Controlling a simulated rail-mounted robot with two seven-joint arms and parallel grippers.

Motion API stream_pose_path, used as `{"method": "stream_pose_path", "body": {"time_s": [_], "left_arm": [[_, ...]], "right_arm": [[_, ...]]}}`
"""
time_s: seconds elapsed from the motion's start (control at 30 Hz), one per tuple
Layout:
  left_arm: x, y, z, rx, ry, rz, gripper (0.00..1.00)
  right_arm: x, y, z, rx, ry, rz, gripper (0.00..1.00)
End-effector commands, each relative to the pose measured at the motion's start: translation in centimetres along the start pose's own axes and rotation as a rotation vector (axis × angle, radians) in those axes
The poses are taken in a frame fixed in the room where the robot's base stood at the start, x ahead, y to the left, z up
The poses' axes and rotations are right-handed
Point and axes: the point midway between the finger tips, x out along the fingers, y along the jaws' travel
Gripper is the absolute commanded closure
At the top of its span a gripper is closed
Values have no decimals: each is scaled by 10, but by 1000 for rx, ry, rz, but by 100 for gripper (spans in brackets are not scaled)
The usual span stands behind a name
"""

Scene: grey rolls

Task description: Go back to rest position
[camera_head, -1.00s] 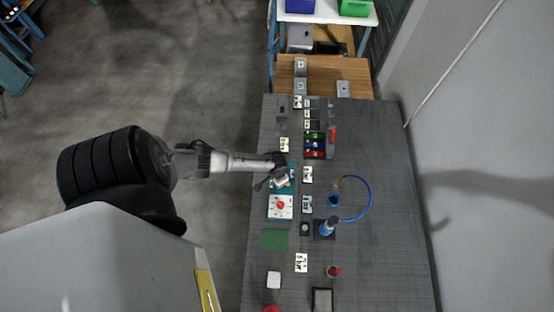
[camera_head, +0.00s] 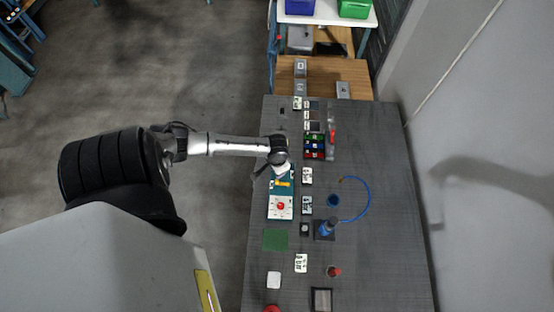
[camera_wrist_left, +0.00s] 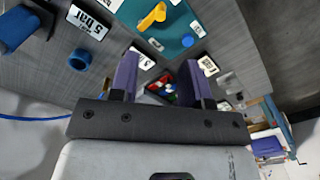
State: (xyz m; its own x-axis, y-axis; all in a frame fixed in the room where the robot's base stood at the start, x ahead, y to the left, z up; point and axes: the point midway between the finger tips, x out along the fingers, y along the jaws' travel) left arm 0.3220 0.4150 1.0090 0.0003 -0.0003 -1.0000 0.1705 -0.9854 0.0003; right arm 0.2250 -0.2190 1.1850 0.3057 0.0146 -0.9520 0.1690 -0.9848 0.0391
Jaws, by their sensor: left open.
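My left arm comes in from the left in the head view, with its gripper (camera_head: 284,168) over the far end of a teal panel (camera_head: 275,186). The panel carries a yellow handle (camera_head: 283,183). In the left wrist view the two purple fingers of my left gripper (camera_wrist_left: 160,80) stand apart with nothing between them. The teal panel (camera_wrist_left: 180,40) and yellow handle (camera_wrist_left: 152,16) lie beyond the fingers, apart from them. My right gripper is not in view.
A white box with a red button (camera_head: 281,206) adjoins the panel. A rack of coloured parts (camera_head: 314,146), a blue cup (camera_head: 333,201) and a blue hose (camera_head: 370,200) are on the grey table (camera_head: 385,250). The table's right side is mostly clear.

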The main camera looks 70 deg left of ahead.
Motion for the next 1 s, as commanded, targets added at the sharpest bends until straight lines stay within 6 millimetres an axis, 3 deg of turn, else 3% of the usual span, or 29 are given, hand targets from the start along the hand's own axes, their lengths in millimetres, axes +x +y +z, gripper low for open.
{"method": "stream_pose_path", "body": {"time_s": [0.23,1.0], "left_arm": [[-11,0,0,1,-1,-1,57],[-12,0,0,29,-1,-1,57]], "right_arm": [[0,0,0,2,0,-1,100],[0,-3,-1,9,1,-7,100]]}}
